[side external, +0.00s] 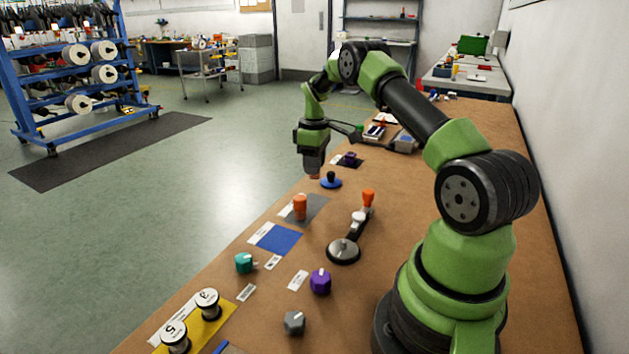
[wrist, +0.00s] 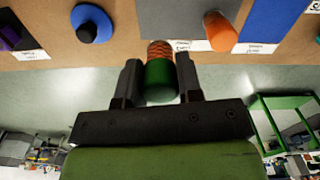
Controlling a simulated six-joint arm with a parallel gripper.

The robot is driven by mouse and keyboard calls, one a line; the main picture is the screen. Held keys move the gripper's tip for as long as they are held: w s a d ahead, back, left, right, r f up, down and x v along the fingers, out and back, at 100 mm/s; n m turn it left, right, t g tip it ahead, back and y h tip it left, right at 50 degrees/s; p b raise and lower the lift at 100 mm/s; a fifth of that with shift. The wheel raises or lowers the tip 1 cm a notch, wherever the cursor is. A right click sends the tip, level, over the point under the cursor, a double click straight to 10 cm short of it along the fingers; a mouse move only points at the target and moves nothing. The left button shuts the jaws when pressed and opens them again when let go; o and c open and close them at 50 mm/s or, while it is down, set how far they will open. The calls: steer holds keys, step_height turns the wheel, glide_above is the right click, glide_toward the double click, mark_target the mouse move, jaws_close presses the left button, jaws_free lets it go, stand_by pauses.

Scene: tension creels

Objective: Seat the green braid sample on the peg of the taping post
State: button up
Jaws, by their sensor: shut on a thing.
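My gripper (side external: 313,160) hangs over the far left edge of the bench. In the wrist view my gripper (wrist: 158,85) is shut on the green braid sample (wrist: 159,76), a cylinder with a green part and a copper-orange braided end. Only its orange tip shows below the jaws in the side view. A round blue base with a dark upright peg (side external: 331,178), possibly the taping post, stands on the bench just right of and below the gripper. It also shows at the upper left of the wrist view (wrist: 90,22). The sample is apart from it.
An orange cylinder (side external: 300,207) stands on a grey plate nearer the camera, by a blue mat (side external: 280,239). A lever device with an orange handle (side external: 368,198), a purple knob (side external: 320,281) and a dark mat with a purple part (side external: 350,158) are also on the bench.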

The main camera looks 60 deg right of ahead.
step_height(320, 180, up, 2)
steer(key=n, duration=0.9)
glide_above(344, 241)
step_height(344, 241, down, 3)
steer(key=shift+r, duration=0.1)
steer(key=shift+f, duration=2.45)
steer(key=shift+f, duration=0.15)
steer(key=o, duration=1)
